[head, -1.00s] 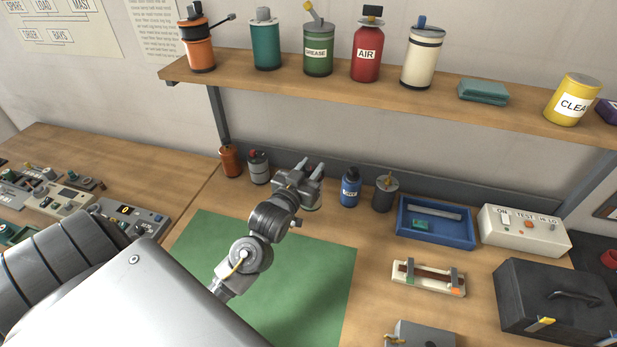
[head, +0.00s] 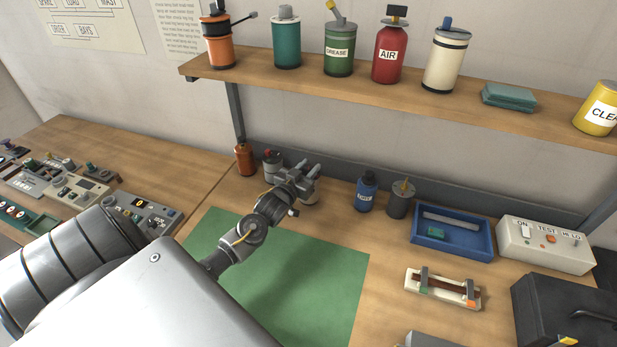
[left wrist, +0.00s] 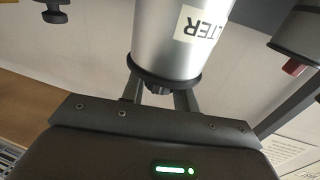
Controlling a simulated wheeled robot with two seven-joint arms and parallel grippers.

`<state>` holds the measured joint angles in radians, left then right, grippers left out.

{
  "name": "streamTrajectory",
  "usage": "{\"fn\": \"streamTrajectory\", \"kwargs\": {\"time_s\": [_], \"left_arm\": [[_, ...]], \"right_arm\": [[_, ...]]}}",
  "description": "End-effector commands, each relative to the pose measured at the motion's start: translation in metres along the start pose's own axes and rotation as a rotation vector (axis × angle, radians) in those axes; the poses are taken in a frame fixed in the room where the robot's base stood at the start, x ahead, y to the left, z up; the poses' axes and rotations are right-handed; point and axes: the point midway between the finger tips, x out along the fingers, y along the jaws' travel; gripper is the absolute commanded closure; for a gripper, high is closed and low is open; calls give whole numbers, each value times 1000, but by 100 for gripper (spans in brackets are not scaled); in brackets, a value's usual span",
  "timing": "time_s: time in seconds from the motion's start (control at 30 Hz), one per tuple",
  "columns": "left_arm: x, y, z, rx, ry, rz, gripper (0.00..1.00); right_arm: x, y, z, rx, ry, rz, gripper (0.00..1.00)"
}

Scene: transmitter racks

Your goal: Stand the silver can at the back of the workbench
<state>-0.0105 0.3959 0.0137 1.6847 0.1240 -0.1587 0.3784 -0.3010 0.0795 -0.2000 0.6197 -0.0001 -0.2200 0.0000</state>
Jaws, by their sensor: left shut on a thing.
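The silver can (left wrist: 172,42), with a dark rim and a white label ending in "LTER", is between the fingers of my left gripper in the left wrist view. In the head view my left gripper (head: 306,172) is shut on it at the back of the workbench (head: 390,262). The gripper hides most of the can there, and I cannot tell whether its base touches the bench. My right gripper is not in view.
A red-topped grey can (head: 272,160) and an orange can (head: 244,160) stand left of my gripper. A blue bottle (head: 366,193) and a dark grey can (head: 399,200) stand to its right. A loaded shelf (head: 390,88) runs above. The green mat (head: 310,290) is bare.

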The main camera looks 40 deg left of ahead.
Motion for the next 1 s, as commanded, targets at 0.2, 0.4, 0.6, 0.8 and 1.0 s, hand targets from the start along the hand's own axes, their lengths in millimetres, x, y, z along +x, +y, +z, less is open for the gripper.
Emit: {"fn": "streamTrajectory", "kwargs": {"time_s": [0.2,0.4,0.6,0.8,1.0], "left_arm": [[0,1,28,0,3,2,100],[0,2,25,0,2,2,100],[-1,2,29,0,0,2,66],[-1,2,29,0,0,2,49],[-1,2,28,0,0,2,49]], "right_arm": [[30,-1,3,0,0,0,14],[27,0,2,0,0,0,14],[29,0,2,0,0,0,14],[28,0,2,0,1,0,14],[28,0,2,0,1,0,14]]}}
